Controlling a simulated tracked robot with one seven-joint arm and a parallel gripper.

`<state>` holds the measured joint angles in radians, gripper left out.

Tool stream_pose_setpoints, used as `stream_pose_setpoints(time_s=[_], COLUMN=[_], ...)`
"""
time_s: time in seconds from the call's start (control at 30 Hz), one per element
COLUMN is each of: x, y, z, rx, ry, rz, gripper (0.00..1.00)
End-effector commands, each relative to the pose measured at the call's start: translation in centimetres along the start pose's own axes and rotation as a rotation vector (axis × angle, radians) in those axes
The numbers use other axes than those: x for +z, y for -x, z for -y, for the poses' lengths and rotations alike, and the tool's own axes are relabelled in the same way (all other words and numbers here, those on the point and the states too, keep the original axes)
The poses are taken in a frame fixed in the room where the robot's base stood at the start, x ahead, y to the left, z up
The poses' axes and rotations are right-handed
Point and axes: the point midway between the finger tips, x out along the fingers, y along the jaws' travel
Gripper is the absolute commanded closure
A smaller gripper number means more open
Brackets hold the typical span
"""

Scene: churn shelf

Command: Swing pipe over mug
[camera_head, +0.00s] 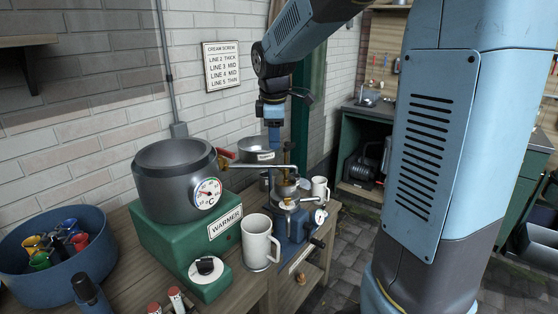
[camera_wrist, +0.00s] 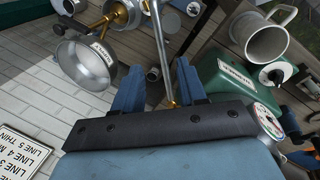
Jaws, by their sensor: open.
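A white mug (camera_head: 258,243) stands upright in front of the green warmer; in the wrist view it is at the upper right (camera_wrist: 268,38). A thin metal pipe (camera_head: 255,167) runs left from the brass-topped machine (camera_head: 290,200) to the warmer pot's side, apart from the mug's mouth. In the wrist view the pipe (camera_wrist: 160,50) runs down between my fingers, its brass lower part near the right finger. My gripper (camera_head: 273,145) points down behind the pipe; in the wrist view its blue fingers (camera_wrist: 160,82) are spread, and I cannot tell whether they touch the pipe.
A grey pot with a dial (camera_head: 175,180) sits on the green warmer (camera_head: 185,245). A metal bowl (camera_head: 256,150) is behind the pipe. A smaller white mug (camera_head: 320,189) stands right of the machine. A blue tub (camera_head: 60,255) of coloured cups is at the left.

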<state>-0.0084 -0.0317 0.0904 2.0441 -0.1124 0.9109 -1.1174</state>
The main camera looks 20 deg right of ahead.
Motion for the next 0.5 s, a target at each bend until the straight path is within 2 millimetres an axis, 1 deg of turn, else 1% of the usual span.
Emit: stream_pose_setpoints(time_s=[0.03, 0.3, 0.5], x=[0.0, 0.1, 0.1], y=[-1.0, -5.7, -8.1], z=[0.1, 0.1, 0.0], rx=[-0.003, -0.004, -0.002], ry=[0.0, -0.001, -0.002], rz=[0.001, 0.002, 0.001], gripper=[0.59, 0.59, 0.59])
